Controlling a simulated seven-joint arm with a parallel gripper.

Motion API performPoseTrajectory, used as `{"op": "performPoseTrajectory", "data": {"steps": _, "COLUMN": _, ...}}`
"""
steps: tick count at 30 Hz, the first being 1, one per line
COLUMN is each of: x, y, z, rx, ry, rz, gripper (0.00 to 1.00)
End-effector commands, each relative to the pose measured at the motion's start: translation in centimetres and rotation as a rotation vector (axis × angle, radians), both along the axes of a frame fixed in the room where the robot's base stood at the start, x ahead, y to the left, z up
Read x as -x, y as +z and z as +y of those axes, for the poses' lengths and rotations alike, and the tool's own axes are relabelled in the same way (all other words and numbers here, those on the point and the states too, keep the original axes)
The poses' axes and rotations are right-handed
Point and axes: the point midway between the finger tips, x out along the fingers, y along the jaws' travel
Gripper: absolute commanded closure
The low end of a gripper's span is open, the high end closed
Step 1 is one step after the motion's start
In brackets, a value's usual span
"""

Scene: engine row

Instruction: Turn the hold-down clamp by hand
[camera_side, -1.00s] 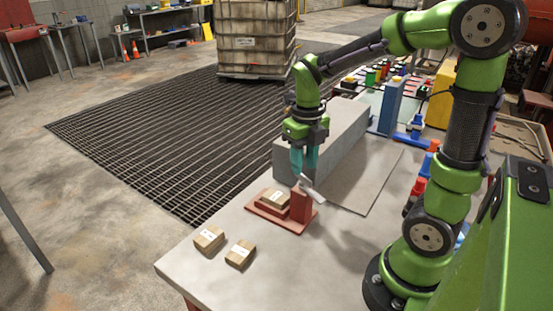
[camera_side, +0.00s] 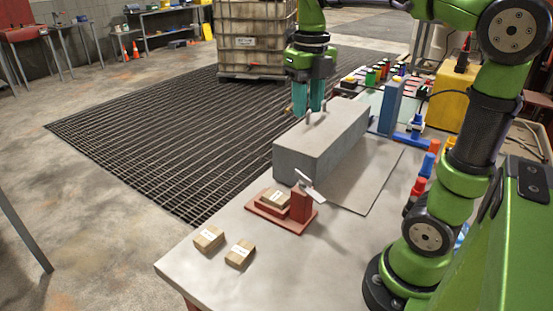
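The hold-down clamp is a silver lever (camera_side: 309,186) on a red post (camera_side: 300,204), at the near end of the work table. The lever lies at a slant across the post top, its near end pointing down to the right. The post stands on a flat red base (camera_side: 262,212) that also bears a small labelled cardboard box (camera_side: 275,199). My gripper (camera_side: 309,112) is well away from the clamp, behind and above it, by the top of a long grey block (camera_side: 322,143). Its two teal fingers point down, with a gap between them and nothing seen held. Contact with the block is unclear.
Two more cardboard boxes (camera_side: 209,238) (camera_side: 240,253) lie on the table (camera_side: 195,272) near its front-left edge. A blue upright bracket (camera_side: 391,106) stands right of the block. Red and blue items line the right side. A grey mat (camera_side: 365,180) beside the block is clear.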

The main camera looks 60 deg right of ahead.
Motion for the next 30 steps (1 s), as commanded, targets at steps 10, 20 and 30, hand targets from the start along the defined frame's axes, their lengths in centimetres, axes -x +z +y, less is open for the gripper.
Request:
{"op": "performPoseTrajectory", "data": {"steps": 10, "x": 0.04, "y": -0.16, "z": -0.09, "rx": 0.0, "ry": 0.295, "rz": 0.002, "gripper": 0.67}}
{"op": "performPoseTrajectory", "data": {"steps": 20, "x": 0.03, "y": -0.32, "z": -0.08, "rx": 0.002, "ry": 1.224, "rz": 0.002, "gripper": 0.67}}
{"op": "performPoseTrajectory", "data": {"steps": 30, "x": 0.02, "y": -0.45, "z": -0.05, "rx": 0.002, "ry": 2.197, "rz": 0.001, "gripper": 0.67}}
